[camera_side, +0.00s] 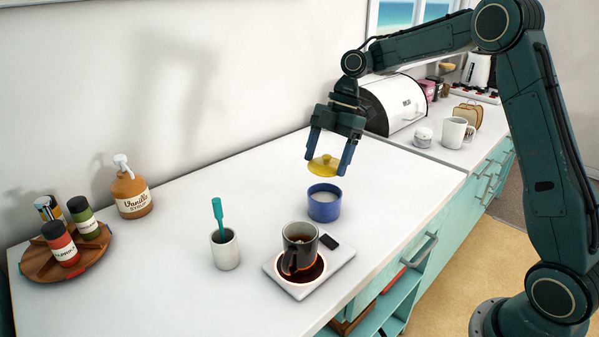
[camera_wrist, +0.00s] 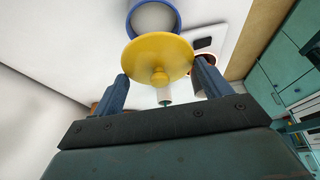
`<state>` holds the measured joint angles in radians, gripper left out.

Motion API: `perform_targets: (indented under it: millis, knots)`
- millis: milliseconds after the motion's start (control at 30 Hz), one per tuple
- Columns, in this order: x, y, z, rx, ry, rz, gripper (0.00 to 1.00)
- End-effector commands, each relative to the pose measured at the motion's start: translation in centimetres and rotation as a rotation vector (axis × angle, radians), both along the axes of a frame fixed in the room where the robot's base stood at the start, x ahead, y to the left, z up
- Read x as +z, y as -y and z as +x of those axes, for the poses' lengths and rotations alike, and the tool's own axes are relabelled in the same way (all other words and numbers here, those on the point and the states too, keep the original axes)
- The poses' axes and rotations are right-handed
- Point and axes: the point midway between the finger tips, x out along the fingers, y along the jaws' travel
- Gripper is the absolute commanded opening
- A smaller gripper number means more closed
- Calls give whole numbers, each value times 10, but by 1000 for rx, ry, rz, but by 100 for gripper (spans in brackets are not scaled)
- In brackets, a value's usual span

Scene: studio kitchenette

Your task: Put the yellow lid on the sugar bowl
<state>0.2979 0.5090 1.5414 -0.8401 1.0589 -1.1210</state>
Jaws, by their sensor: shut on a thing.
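The yellow lid (camera_side: 324,164) is held in my gripper (camera_side: 329,162), its knob facing up. In the wrist view the lid (camera_wrist: 158,56) sits between the two blue fingers of my gripper (camera_wrist: 160,88). The sugar bowl (camera_side: 324,204) is blue with white contents and stands uncovered on the white counter. The lid is in the air above the bowl, apart from it. In the wrist view the bowl's blue rim (camera_wrist: 130,22) shows beyond the lid, which hides part of it.
A dark mug (camera_side: 299,246) stands on a white warmer plate (camera_side: 338,262) in front of the bowl. A white cup with a teal utensil (camera_side: 225,250), a syrup bottle (camera_side: 131,190) and a wooden spice tray (camera_side: 38,262) stand to the left. A bread box (camera_side: 395,105) is behind.

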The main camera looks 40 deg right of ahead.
Motion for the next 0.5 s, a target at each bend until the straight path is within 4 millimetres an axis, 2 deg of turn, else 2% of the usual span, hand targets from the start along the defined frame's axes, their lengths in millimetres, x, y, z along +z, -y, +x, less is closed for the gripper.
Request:
perform_targets:
  millis: [500]
  knots:
    - [-10, -1, 0, -1, -1, 1, 55]
